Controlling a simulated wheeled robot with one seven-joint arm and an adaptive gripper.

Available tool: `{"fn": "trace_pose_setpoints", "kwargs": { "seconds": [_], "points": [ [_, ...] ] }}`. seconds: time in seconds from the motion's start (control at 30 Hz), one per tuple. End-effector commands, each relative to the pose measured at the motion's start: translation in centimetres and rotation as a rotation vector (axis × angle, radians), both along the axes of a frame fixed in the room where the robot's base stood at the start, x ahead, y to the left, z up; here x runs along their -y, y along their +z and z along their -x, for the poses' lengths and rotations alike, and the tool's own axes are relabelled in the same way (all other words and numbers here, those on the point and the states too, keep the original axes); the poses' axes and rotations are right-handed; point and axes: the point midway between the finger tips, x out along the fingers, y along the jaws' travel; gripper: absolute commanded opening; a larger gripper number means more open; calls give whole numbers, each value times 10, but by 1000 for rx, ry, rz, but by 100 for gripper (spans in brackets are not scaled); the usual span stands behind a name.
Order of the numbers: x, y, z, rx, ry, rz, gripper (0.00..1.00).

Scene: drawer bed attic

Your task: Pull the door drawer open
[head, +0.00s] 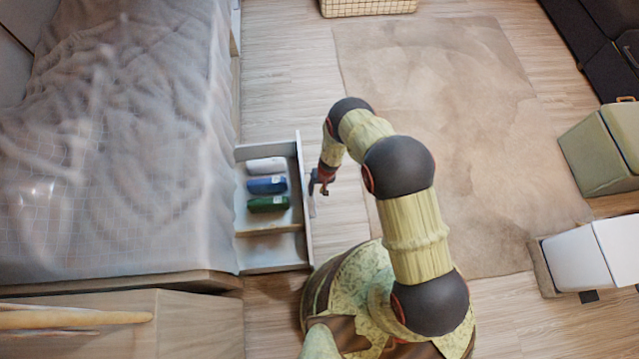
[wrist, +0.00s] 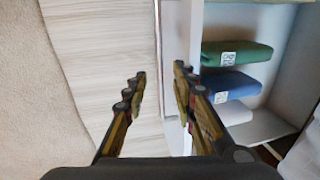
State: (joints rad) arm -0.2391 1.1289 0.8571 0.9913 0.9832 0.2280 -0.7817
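The drawer (head: 272,262) stands pulled out from under the bed, and its inside shows. It holds white, blue and green rolled items in its far compartment; the near compartment looks empty. My gripper (head: 319,187) is just outside the drawer front (head: 303,187). In the wrist view the fingers of my gripper (wrist: 161,78) are apart, with a visible gap. The right finger overlaps the pale drawer front (wrist: 178,30). A thin pale upright strip (wrist: 157,40), perhaps the handle, shows between the fingers. I cannot tell whether they touch it.
The bed (head: 110,150) fills the left side. A wooden cabinet (head: 195,325) stands at the near left. Wood floor and a beige rug (head: 450,120) lie open to the right of the drawer. A green box (head: 600,150) and white box (head: 590,255) stand far right.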

Motion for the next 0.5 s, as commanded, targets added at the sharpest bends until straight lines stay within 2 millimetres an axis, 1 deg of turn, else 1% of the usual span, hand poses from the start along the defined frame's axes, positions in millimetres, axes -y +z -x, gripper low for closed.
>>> {"fn": "trace_pose_setpoints", "kwargs": {
  "seconds": [0.03,0.1,0.3,0.5],
  "points": [
    [1,8,-1,1,0,0,27],
    [3,19,-1,2,1,0,27],
    [9,46,-1,1,1,0,27],
    [13,63,-1,1,-1,0,27]
  ]
}}
